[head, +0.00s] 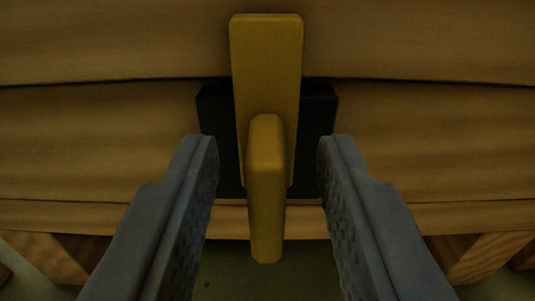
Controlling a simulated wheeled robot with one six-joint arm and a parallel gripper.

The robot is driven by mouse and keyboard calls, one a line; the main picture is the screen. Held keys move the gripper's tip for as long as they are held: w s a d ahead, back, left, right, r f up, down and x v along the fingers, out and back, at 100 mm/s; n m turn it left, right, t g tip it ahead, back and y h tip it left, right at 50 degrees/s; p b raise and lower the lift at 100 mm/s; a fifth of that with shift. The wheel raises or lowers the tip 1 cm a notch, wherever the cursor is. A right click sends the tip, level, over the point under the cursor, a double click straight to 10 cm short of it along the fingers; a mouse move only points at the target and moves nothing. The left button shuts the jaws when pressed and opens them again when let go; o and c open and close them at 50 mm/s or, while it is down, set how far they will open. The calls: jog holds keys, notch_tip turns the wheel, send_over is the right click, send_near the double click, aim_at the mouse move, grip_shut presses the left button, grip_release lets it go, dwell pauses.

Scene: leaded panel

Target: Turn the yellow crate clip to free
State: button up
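The yellow crate clip (266,62) is in the middle of the head view. Its flat bar stands upright over a black backing plate (318,115), and its upper end reaches over the gap between two wooden boards. A raised yellow grip (266,190) sticks out from the bar toward me. My gripper (267,155) is open, with one grey finger to the left of the grip and one to the right. Clear gaps show on both sides, and neither finger appears to touch the clip.
Wooden crate boards (430,140) fill the view behind the clip, with a dark seam between the upper and lower boards. Slanted wooden pieces (490,255) show at the lower right and lower left. A dull greenish surface (240,285) is visible below the crate.

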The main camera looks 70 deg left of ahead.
jog(key=shift+c, duration=0.2)
grip_shut()
jog(key=shift+n, duration=0.3)
jog(key=n, duration=0.3)
jog(key=shift+s+a+f+n, duration=0.1)
jog(key=shift+s+n, duration=0.15)
jog(key=shift+n, duration=0.05)
jog(key=n, duration=0.9)
jog(key=shift+s+a+f, duration=0.1)
jog(key=shift+s+f, duration=0.25)
jog(key=shift+s+f+n, duration=0.1)
jog(key=shift+f+n, duration=0.05)
jog(key=shift+n, duration=1)
jog(key=shift+f+n, duration=0.15)
jog(key=shift+n, duration=1)
